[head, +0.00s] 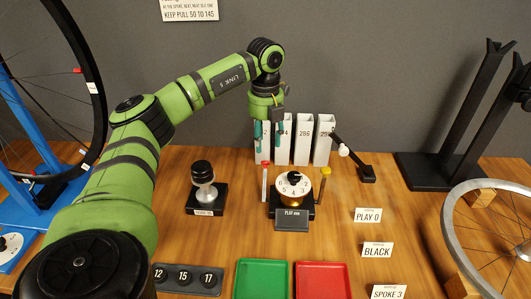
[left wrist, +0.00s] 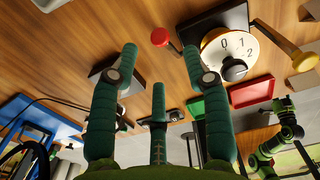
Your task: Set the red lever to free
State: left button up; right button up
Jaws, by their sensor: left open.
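The red lever (head: 265,180) stands as a thin pale stem with a red top, just left of the white dial (head: 293,187) with its black pointer. A yellow-topped lever (head: 323,184) is on the dial's right. My left gripper (head: 268,148) points down above and behind the red lever, open and empty. In the left wrist view, my open left fingers (left wrist: 159,62) have the red lever's round knob (left wrist: 160,37) ahead, between and beyond the fingertips, apart from them. The dial (left wrist: 228,52) is to the right of the fingers. My right gripper is not distinguishable.
White numbered boxes (head: 303,142) stand behind the dial, close to the left gripper. A black-knobbed post (head: 203,185) stands left of the lever. Green (head: 262,279) and red (head: 322,280) trays lie in front. A black stand (head: 450,165) and wheel (head: 455,235) are at right.

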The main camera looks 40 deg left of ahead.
aim_at(265, 181)
pick_arm(q)
notch_tip(265, 181, down, 5)
jog(key=shift+f+b, duration=0.15)
jog(key=shift+b, duration=0.4)
jog(key=shift+f, duration=0.7)
pick_arm(e)
jog(key=shift+r, duration=2.1)
pick_arm(q)
grip_shut()
